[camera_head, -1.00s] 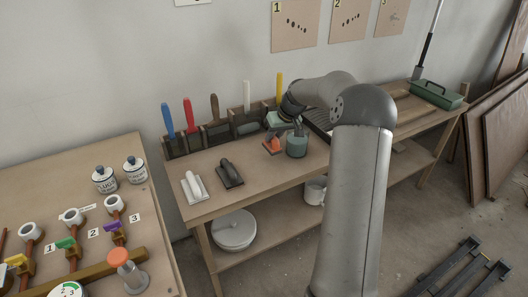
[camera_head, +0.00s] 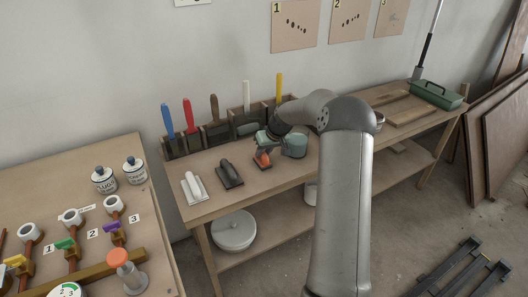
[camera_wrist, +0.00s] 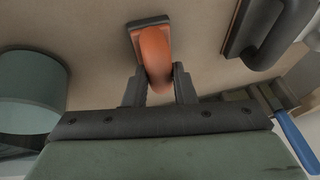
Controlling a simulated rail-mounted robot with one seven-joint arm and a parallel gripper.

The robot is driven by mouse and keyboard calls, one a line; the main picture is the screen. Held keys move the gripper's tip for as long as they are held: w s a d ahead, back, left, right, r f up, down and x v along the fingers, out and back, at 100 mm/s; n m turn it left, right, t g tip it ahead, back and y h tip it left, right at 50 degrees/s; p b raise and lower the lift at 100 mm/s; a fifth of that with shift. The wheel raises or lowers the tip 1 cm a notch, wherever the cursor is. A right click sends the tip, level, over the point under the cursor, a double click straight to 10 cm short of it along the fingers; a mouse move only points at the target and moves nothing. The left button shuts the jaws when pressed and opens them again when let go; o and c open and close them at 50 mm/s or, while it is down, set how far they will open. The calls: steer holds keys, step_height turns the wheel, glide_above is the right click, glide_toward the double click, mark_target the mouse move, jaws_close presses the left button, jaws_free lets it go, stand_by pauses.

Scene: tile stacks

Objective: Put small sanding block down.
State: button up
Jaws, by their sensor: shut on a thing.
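The small sanding block (camera_head: 262,160) has an orange grip on a dark base. My gripper (camera_head: 265,146) is above it on the wooden bench (camera_head: 262,187), near the middle of the bench top. In the wrist view the orange grip (camera_wrist: 153,50) lies between the two dark fingers of my gripper (camera_wrist: 158,86), which is shut on it. The base is close to the bench top. I cannot tell whether it touches the bench.
A dark-handled float (camera_head: 230,174) and a white-handled one (camera_head: 194,187) lie to the left. A green cylindrical container (camera_head: 297,146) stands just right of the block. Behind is a wooden rack (camera_head: 219,133) with several coloured handles. A green toolbox (camera_head: 436,94) sits at the far right.

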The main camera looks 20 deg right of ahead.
steer(key=o, duration=0.9)
steer(key=shift+f, duration=0.1)
steer(key=shift+r, duration=0.3)
steer(key=v, duration=1.2)
steer(key=s+a+r+g+h, duration=0.2)
steer(key=s+a+g, duration=0.1)
steer(key=s+a, duration=1.3)
steer(key=shift+g, duration=0.7)
steer(key=s+a+f, duration=0.1)
steer(key=s+a, duration=0.1)
steer(key=s, duration=0.5)
steer(key=s+a+f, duration=0.1)
steer(key=s+a, duration=0.1)
steer(key=s, duration=0.5)
steer(key=s+a+f, duration=0.1)
steer(key=s+a, duration=0.1)
steer(key=s, duration=0.6)
steer(key=shift+f, duration=0.15)
